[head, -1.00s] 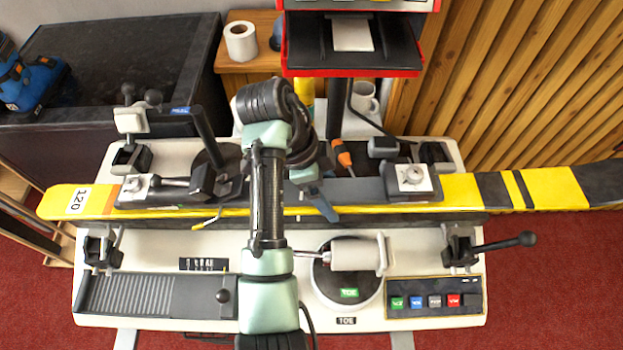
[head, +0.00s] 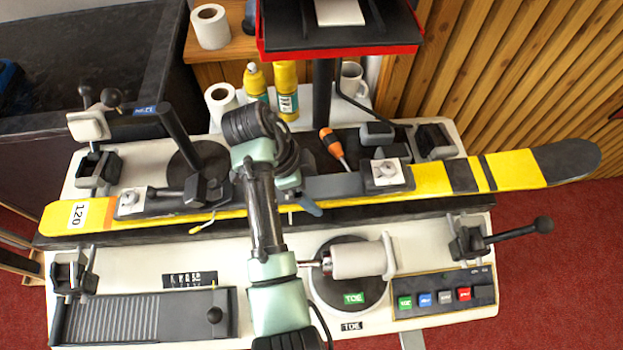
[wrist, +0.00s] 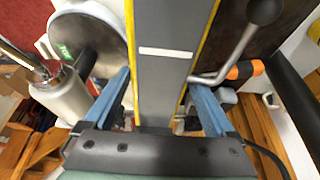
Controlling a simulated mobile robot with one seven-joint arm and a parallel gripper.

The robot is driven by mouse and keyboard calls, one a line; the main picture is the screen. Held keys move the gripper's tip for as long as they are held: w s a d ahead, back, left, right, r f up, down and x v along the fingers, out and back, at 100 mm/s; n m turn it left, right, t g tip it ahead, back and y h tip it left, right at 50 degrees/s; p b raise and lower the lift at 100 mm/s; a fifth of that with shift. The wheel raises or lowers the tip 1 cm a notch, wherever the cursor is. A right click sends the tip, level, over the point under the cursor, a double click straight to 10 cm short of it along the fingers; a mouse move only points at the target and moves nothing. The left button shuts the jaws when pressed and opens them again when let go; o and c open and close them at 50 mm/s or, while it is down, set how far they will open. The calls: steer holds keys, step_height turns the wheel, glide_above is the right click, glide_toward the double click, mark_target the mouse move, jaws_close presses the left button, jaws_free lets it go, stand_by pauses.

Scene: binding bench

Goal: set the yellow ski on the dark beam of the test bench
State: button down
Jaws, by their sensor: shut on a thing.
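The yellow ski (head: 515,170) has a dark grey middle, black bands, a dark right tip and a "120" label at its left end. It lies lengthwise along the dark beam (head: 400,212), whose front side shows just below the ski. I cannot tell whether ski and beam touch. My gripper (wrist: 163,103) is shut on the ski's middle, with one blue finger along each edge in the wrist view. In the head view my arm hides part of the ski's middle.
Black-handled clamps (head: 478,240) stand at the bench corners. A round plate with a roller (head: 358,258) and a button panel (head: 445,292) lie in front. An orange screwdriver (head: 332,147), yellow bottles (head: 286,90) and the red-edged stand (head: 340,45) are behind.

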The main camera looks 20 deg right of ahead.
mark_target(311, 197)
steer(key=shift+f, duration=1.75)
jaws_free()
steer(key=shift+f, duration=0.1)
steer(key=p+v, duration=0.1)
steer(key=v, duration=1)
steer(key=shift+a+r+p, duration=0.15)
steer(key=shift+r+p, duration=0.4)
